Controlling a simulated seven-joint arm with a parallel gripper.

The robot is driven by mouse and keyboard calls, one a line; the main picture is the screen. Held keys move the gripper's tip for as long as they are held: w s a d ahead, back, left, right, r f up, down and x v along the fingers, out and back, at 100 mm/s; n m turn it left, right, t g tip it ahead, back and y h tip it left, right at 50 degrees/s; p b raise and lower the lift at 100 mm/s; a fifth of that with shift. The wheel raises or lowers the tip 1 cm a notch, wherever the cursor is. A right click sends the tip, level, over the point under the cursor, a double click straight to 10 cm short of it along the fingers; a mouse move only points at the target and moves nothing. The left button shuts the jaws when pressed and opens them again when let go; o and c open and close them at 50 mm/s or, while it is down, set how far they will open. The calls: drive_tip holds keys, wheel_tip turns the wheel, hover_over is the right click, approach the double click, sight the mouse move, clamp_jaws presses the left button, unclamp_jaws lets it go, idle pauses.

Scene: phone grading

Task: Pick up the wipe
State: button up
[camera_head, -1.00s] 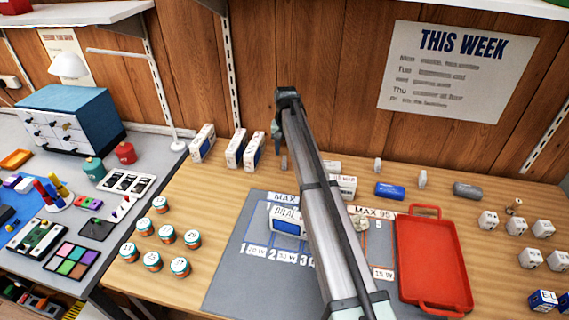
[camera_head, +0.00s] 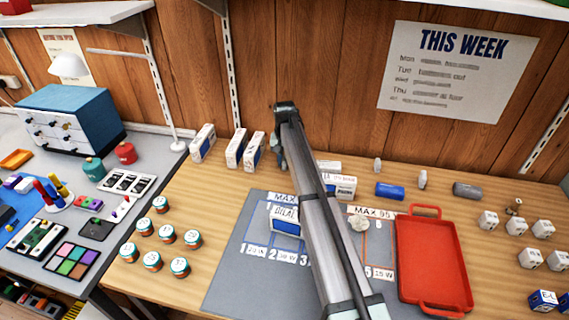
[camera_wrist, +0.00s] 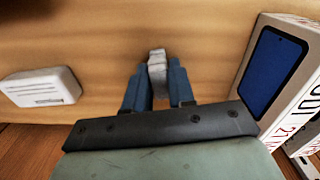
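In the wrist view a small pale grey, bunched-looking piece, which I take for the wipe (camera_wrist: 157,70), sits between the two blue fingertips of my gripper (camera_wrist: 158,82). The fingers appear to touch it on both sides, with a narrow gap of wood showing between them nearer the palm. In the head view my gripper (camera_head: 280,158) is low over the back of the wooden table, just right of the upright phone boxes. The wipe cannot be made out there.
An upright phone box (camera_wrist: 277,65) stands close to the right of the fingers, and a white labelled pack (camera_wrist: 40,87) lies to the left. A grey mat (camera_head: 235,275), a red tray (camera_head: 430,260) and several small tins (camera_head: 152,260) are nearer the front.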

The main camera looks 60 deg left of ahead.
clamp_jaws()
